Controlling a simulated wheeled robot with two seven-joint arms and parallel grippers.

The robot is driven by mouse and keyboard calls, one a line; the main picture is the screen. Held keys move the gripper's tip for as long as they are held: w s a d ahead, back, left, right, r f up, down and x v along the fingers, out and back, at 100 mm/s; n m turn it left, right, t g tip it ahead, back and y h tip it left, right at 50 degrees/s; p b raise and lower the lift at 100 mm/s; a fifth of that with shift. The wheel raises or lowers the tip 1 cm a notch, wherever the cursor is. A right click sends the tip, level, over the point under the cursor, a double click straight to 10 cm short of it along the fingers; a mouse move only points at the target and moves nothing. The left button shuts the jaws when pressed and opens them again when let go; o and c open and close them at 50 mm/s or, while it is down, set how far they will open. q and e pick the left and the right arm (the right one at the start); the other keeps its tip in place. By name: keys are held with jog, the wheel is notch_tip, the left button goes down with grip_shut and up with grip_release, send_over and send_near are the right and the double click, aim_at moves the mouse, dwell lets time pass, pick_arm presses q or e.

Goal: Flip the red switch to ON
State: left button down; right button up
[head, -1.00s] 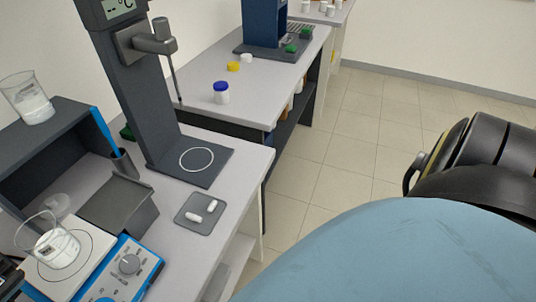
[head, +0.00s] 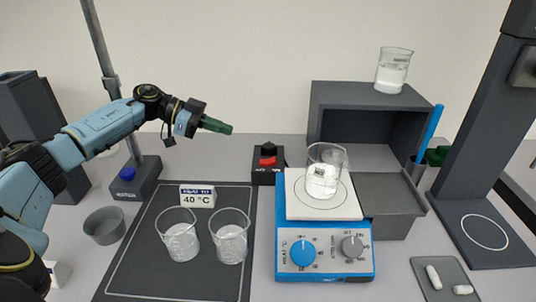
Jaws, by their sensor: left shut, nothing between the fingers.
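The red switch (head: 267,161) is a red rocker on a small black box at the back of the bench, left of the blue hotplate (head: 324,262). White lettering on the box is too small to read. My left gripper (head: 217,125) comes in from the left with its green fingers shut and empty. In the picture it is above and left of the switch, apart from it. My right gripper is not in view.
A beaker (head: 323,182) of white contents stands on the hotplate's white top. Two more beakers (head: 180,238) (head: 230,240) stand on the dark mat (head: 150,275) beside a 40 °C sign (head: 198,196). A dark shelf (head: 340,93) stands behind the hotplate.

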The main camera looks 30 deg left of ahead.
pick_arm(q)
send_over(265, 160)
jog(key=s+a, duration=0.1)
jog(key=a, duration=0.1)
jog(key=f, duration=0.3)
jog(key=shift+d+f, duration=0.2)
jog(key=shift+f, duration=0.05)
jog(key=shift+w+d+f+b, duration=0.2)
jog(key=shift+d+f, duration=0.1)
jog(key=shift+f, duration=0.3)
jog(key=shift+w+d+f+b, duration=0.1)
jog(key=shift+d+f+b, duration=0.15)
jog(key=shift+f, duration=0.35)
jog(key=shift+w+d+f, duration=0.15)
jog(key=shift+f, duration=0.45)
jog(key=shift+d+f, duration=0.1)
jog(key=shift+f, duration=0.05)
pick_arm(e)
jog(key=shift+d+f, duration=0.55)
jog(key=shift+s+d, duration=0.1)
